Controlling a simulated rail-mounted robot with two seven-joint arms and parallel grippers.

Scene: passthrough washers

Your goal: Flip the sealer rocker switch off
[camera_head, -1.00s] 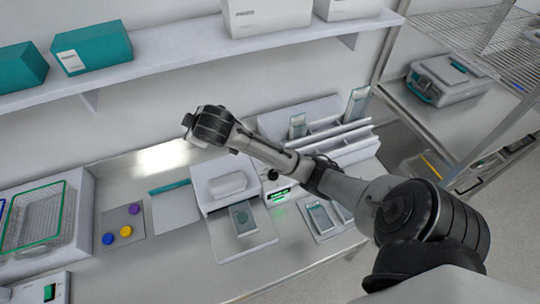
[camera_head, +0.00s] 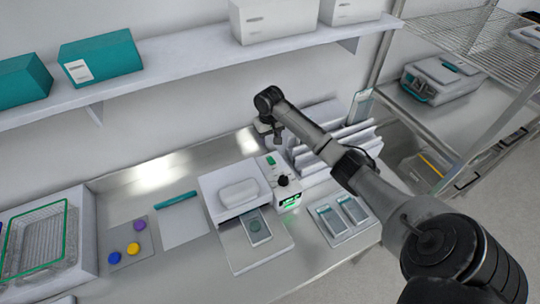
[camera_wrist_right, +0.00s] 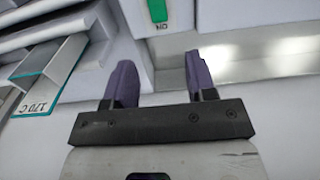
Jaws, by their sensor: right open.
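The sealer (camera_head: 222,181) is a white machine on the bench, with a control box (camera_head: 286,184) at its right side carrying a black knob and a lit green display. The green rocker switch (camera_head: 271,160) is on top of that box. In the right wrist view the switch (camera_wrist_right: 157,10) shows at the top edge beside an "ON" label. My right gripper (camera_head: 270,136) is above and behind the box, pointing down, apart from the switch. In its wrist view the purple fingers (camera_wrist_right: 162,72) are spread with nothing between them. My left gripper is not in view.
A white rack (camera_head: 335,150) with upright dividers stands right of the box, close to my right arm. A tray of pouches (camera_head: 340,220) lies in front. A wire basket (camera_head: 38,240) is at far left. A shelf (camera_head: 170,55) with boxes overhangs the back.

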